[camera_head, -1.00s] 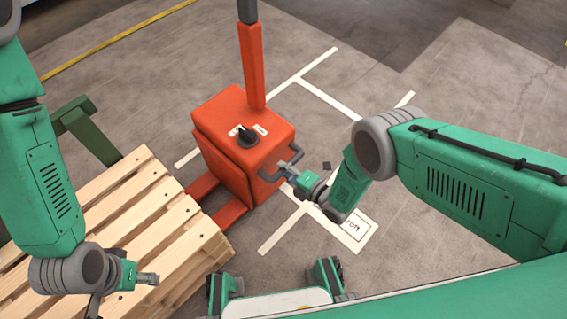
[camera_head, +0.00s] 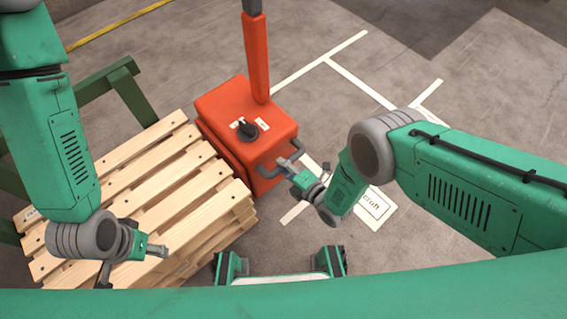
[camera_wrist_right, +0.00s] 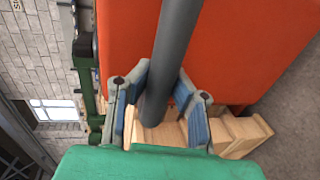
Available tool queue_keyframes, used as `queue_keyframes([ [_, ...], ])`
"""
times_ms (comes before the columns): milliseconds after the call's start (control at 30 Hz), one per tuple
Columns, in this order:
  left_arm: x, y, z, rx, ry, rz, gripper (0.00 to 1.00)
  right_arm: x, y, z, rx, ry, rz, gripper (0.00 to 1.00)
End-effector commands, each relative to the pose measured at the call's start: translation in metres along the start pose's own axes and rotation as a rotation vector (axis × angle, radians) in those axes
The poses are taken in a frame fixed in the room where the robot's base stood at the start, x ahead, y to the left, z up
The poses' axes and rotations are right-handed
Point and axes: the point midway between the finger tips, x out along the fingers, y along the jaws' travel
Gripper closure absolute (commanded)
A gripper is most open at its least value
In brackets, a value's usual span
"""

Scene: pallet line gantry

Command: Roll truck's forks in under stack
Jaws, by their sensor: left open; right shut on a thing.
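The orange-red truck (camera_head: 242,112) stands upright with its body close against the right end of the wooden pallet stack (camera_head: 172,185). Its forks do not show; from the head view they are hidden by the stack and body. My right gripper (camera_head: 293,162) is shut on the truck's grey bar handle (camera_head: 266,172). In the right wrist view the fingers (camera_wrist_right: 160,100) close around the bar (camera_wrist_right: 174,50), with orange body and pallet wood behind. My left gripper (camera_head: 135,262) is open and empty, above the stack's near side.
A green frame (camera_head: 130,92) stands behind the stack at the left. White floor lines and a lettered floor label (camera_head: 374,208) lie right of the truck. The grey floor beyond is clear. A yellow line (camera_head: 118,24) crosses the far floor.

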Motion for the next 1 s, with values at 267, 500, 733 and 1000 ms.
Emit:
queue_keyframes([
  [267, 0.000, 0.000, 0.000, 0.000, 0.000, 0.000, 0.49, -0.007, -0.006, 0.010, -0.007, -0.021, -0.018, 1.00],
  [500, 0.000, 0.000, 0.000, 0.000, 0.000, 0.000, 0.49, -0.005, -0.004, 0.008, -0.007, -0.017, -0.014, 0.59],
  [733, -0.001, 0.000, 0.001, 0.000, 0.002, -0.001, 0.49, -0.006, -0.003, 0.007, -0.009, -0.015, -0.013, 0.59],
  [1000, -0.001, 0.000, 0.001, 0.000, 0.003, 0.000, 0.49, -0.051, -0.004, 0.006, -0.009, -0.016, -0.018, 0.59],
])
